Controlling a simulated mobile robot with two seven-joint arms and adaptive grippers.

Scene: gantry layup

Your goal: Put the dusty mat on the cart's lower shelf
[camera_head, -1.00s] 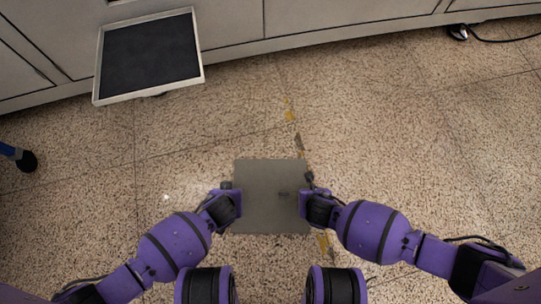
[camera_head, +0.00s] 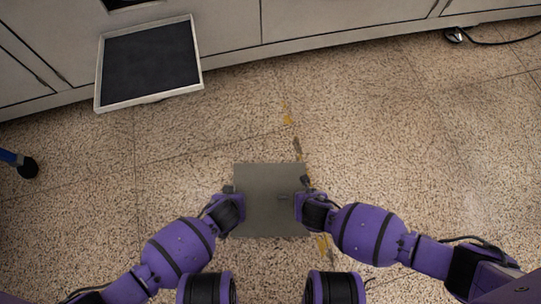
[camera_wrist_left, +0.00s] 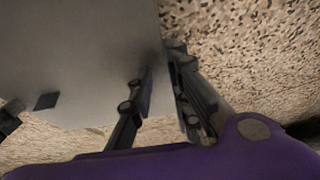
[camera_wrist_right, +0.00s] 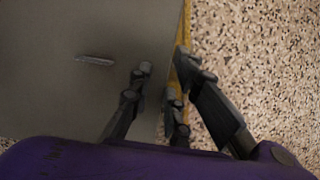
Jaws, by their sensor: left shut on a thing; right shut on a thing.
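The mat (camera_head: 268,200) is a flat grey square with a small dark mark, held out in front of me above the floor in the head view. My left gripper (camera_head: 233,191) is shut on its left edge, and my right gripper (camera_head: 302,191) is shut on its right edge. In the left wrist view the mat (camera_wrist_left: 75,50) lies between the dark fingers (camera_wrist_left: 160,90). In the right wrist view the mat (camera_wrist_right: 60,70) shows the mark, with the fingers (camera_wrist_right: 165,85) at its edge. No cart shelf can be made out.
Pale cabinets (camera_head: 230,25) run along the top. A dark panel in a pale frame (camera_head: 150,60) juts out from them at upper left. A blue bar with a black end (camera_head: 20,160) is at the left edge. A black cable (camera_head: 490,38) lies at upper right. The speckled floor between is clear.

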